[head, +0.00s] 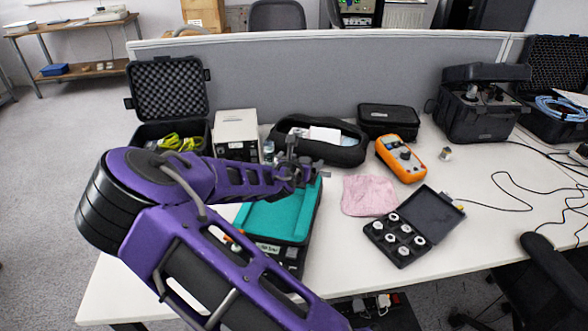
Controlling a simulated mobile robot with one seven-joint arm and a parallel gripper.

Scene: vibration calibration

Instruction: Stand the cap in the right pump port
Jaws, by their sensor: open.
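My purple arm reaches in from the lower left, and my gripper (312,172) is above the table near the far end of a case with a teal top (272,215). It is open, and I see nothing held in it. The cap and the right pump port cannot be told apart for sure at this size. A small open black case (432,213) at the right holds several round pale metal pieces (404,229). A small metallic piece (445,153) stands alone on the table behind it. My arm hides part of the teal-topped case.
The white table (330,262) also bears a pink cloth (369,195), an orange meter (401,158), an open black pouch (343,152), a beige box (237,133) and a foam-lined case (168,92). A grey partition (320,80) stands behind. Cables lie at the right.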

